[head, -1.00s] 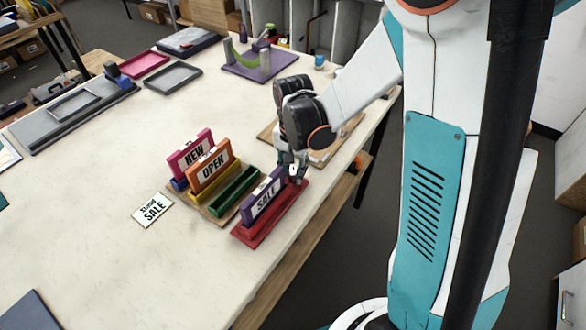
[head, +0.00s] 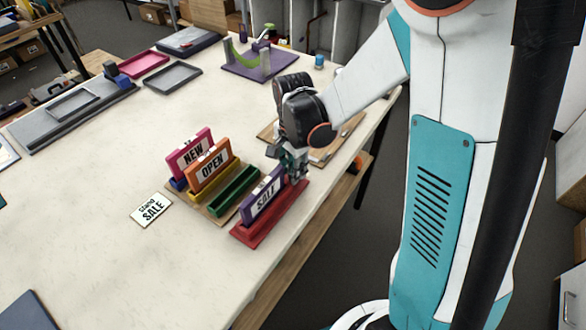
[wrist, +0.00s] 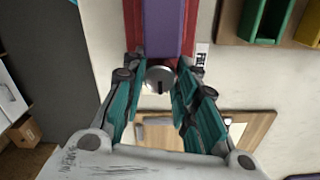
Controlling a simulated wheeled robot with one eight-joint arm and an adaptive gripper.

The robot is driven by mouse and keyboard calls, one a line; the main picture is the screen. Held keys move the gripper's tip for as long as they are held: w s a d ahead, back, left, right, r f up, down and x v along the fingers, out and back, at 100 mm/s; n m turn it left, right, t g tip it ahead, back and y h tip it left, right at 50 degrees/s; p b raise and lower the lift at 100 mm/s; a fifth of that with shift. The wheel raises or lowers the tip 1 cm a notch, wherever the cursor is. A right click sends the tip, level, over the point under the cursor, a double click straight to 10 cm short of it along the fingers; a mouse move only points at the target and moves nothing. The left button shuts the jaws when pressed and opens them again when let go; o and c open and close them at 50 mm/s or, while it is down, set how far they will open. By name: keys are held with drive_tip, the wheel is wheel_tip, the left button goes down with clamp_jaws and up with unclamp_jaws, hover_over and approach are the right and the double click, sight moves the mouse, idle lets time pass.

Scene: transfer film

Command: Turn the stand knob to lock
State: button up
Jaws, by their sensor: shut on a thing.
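The red stand (head: 272,217) is at the table's front edge, with the purple SALE sign (head: 264,198) upright in it. In the wrist view the red stand (wrist: 131,30) and the purple sign (wrist: 162,25) run up from between my fingers. The round grey knob (wrist: 160,79) is at the near end of the stand, with a dark line on its face. My gripper (head: 293,176) is at that end of the stand, and its fingertips (wrist: 158,78) are shut on the knob from both sides. The knob is hidden by my gripper in the head view.
A rack (head: 208,206) with the pink NEW sign (head: 191,153), the orange OPEN sign (head: 211,160) and an empty green slot (head: 234,191) stands left of the stand. A GRAND SALE card (head: 152,208) lies left of it. A wooden board (wrist: 245,125) lies near my gripper.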

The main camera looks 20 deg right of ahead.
drive_tip(key=shift+m, duration=0.3)
drive_tip(key=o, duration=1)
drive_tip(key=shift+o, duration=0.2)
drive_tip(key=shift+r, duration=0.1)
wheel_tip(320, 180, up, 12)
idle(0.4)
drive_tip(key=s+r+n+t, duration=0.2)
drive_tip(key=s+n+t, duration=0.1)
drive_tip(key=s+n, duration=0.4)
drive_tip(key=s+r+n+t, duration=0.3)
drive_tip(key=s+n+t, duration=0.1)
drive_tip(key=s+n, duration=0.3)
drive_tip(key=shift+s+d+r, duration=0.25)
drive_tip(key=shift+s+d, duration=0.15)
